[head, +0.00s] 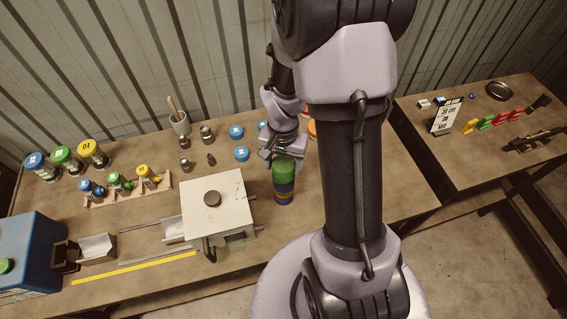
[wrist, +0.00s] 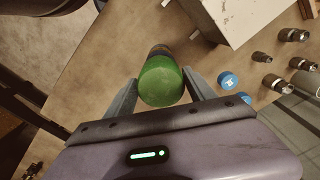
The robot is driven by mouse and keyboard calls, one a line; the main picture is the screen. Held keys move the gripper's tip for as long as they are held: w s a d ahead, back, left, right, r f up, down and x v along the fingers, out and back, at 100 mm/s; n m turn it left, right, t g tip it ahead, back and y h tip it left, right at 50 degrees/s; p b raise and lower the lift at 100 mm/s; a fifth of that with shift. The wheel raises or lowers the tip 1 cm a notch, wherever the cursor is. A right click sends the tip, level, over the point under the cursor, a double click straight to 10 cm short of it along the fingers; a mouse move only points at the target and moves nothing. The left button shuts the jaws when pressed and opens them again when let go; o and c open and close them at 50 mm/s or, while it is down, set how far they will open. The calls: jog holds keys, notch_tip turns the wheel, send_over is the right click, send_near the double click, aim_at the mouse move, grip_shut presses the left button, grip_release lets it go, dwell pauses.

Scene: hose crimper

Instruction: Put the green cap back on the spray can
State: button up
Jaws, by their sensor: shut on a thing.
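The green cap (head: 285,168) is between the fingers of my gripper (head: 284,151), which is shut on it. The spray can (head: 283,191) stands upright on the table, dark blue with a lighter band, directly under the cap. In the wrist view the green cap (wrist: 161,82) shows between my two fingertips (wrist: 161,92), with a bit of the can (wrist: 160,50) behind it. Cap and can look in line and touching or nearly so; I cannot tell whether the cap is fully seated.
A white-topped machine (head: 225,205) stands close left of the can. Blue discs (head: 237,132) and dark metal fittings (head: 206,134) lie behind it to the left. An orange item (head: 312,129) is partly hidden by my arm. The table (head: 400,205) is bare at right.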

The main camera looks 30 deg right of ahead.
jog(key=shift+f, duration=0.2)
jog(key=o, duration=1.4)
notch_tip(320, 180, up, 18)
jog(key=p, duration=0.3)
jog(key=shift+f, duration=0.25)
jog(key=s+a+f+n+t+b, duration=0.1)
jog(key=s+a+f+t+b, duration=0.1)
jog(key=b, duration=0.6)
jog(key=s+a+f+n+t+y+b, duration=0.1)
jog(key=s+a+f+n+t+b, duration=0.1)
jog(key=s+a+f+b, duration=0.3)
jog(key=s+a+f+n+t+y+b, duration=0.1)
jog(key=s+a+f+b, duration=0.3)
jog(key=b, duration=0.7)
jog(key=shift+a+f+n+t, duration=0.25)
jog(key=shift+a+f, duration=0.3)
jog(key=shift+a, duration=0.3)
jog(key=shift+a+f+n+t, duration=0.2)
jog(key=shift+a+f, duration=0.3)
jog(key=shift+a, duration=0.35)
